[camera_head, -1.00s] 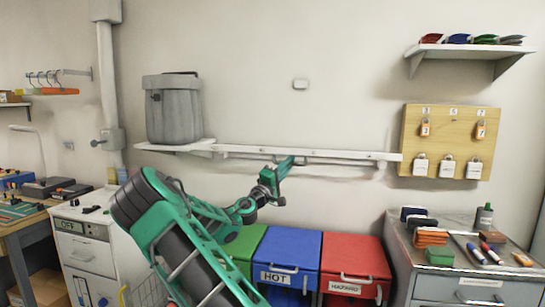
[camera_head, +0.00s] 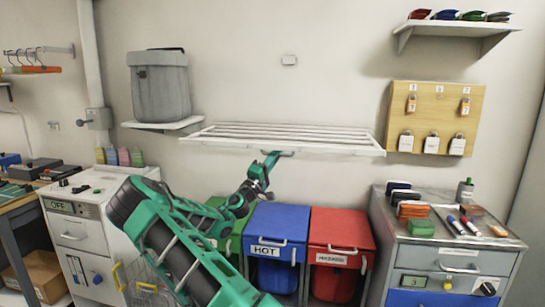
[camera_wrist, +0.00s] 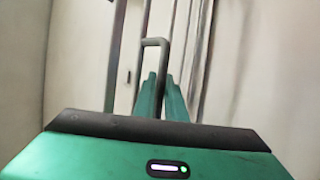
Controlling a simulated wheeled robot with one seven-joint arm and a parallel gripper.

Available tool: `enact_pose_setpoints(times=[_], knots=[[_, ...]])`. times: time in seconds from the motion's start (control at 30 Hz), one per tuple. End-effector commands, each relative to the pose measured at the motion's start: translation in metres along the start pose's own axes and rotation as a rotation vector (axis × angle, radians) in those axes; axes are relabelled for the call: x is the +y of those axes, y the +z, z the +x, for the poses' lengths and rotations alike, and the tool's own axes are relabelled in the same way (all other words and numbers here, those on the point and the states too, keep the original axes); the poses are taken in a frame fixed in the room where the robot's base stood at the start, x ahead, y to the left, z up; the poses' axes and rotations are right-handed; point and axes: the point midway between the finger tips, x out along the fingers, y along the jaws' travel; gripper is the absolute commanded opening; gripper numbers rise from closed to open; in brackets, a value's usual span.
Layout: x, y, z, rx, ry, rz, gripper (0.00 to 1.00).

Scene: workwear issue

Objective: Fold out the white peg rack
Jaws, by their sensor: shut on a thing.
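The white peg rack (camera_head: 345,149) stands out from the wall, roughly level, with its long parallel bars showing from above. My gripper (camera_head: 272,158) is at the middle of its front edge, just below the front bar. In the wrist view, my green gripper fingers (camera_wrist: 163,90) are close together at a grey bent handle (camera_wrist: 155,42) on the rack. The fingers are shut on this handle; their exact contact is partly hidden by the gripper body. The rack's bars (camera_wrist: 197,55) run up the picture behind the handle.
A grey lidded bin (camera_head: 160,90) stands on a shelf left of the rack. A wooden padlock board (camera_head: 432,95) hangs close to its right end. Blue (camera_head: 278,220) and red (camera_head: 340,228) lidded bins stand below. The wall above the rack is mostly clear.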

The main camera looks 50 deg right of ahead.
Motion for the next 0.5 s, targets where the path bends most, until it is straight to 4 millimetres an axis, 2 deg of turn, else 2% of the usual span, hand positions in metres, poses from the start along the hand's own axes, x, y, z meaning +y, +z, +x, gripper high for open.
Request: enact_pose_setpoints(times=[0.03, 0.2, 0.23, 0.3, 0.5], knots=[[-0.0096, 0.0003, -0.0052, 0.001, -0.021, -0.002, 0.00], [-0.0104, 0.0013, -0.0056, 0.000, -0.022, -0.005, 0.00], [-0.0104, 0.0014, -0.0056, -0.001, -0.022, -0.005, 0.13], [-0.0100, 0.0016, -0.0054, -0.001, -0.020, -0.006, 0.30], [-0.0071, 0.0018, -0.0036, -0.002, -0.015, -0.005, 0.30]])
